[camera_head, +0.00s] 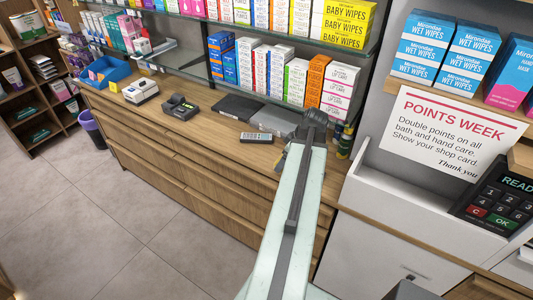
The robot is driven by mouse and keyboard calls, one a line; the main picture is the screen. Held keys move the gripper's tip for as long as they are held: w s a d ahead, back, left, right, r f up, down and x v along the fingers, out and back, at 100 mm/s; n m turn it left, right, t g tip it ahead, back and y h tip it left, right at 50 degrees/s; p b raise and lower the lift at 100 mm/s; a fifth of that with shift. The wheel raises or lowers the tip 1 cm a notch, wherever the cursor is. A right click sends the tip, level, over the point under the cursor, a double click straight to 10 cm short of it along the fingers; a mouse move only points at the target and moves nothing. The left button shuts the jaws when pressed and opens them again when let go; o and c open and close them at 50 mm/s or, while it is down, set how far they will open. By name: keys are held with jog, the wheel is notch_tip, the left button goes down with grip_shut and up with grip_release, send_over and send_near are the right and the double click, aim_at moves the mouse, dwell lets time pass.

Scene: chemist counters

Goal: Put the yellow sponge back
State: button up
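I cannot pick out the yellow sponge for certain. A small yellow block (114,87) stands on the wooden counter (215,143) at the left, beside a blue tray (108,73); it is too small to tell what it is. My pale arm reaches up from the bottom middle to a dark joint over the counter's right part. A small grey part of my gripper (280,161) shows just left of the arm at the counter edge. The arm hides most of it, so its fingers and anything between them cannot be made out.
On the counter are a white device (141,91), a black card terminal (180,107), dark flat pads (238,107) and a remote-like keypad (257,137). A green bottle (345,142) stands right of my arm. Boxed shelves rise behind. A purple bin (92,129) stands on open floor at left.

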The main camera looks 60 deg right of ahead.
jog(key=w+d, duration=0.1)
jog(key=w, duration=0.2)
jog(key=w+d, duration=0.1)
jog(key=w, duration=0.3)
jog(key=w+d+f+b, duration=0.1)
jog(key=w+d, duration=0.1)
jog(key=w, duration=0.2)
jog(key=shift+d, duration=0.1)
jog(key=f+b, duration=0.4)
jog(key=shift+w+f, duration=0.1)
jog(key=shift+w, duration=0.1)
jog(key=shift+r+p, duration=0.3)
jog(key=shift+c, duration=0.7)
jog(key=o, duration=1.3)
jog(key=shift+c, duration=0.2)
jog(key=p+v, duration=1.1)
jog(key=v, duration=0.1)
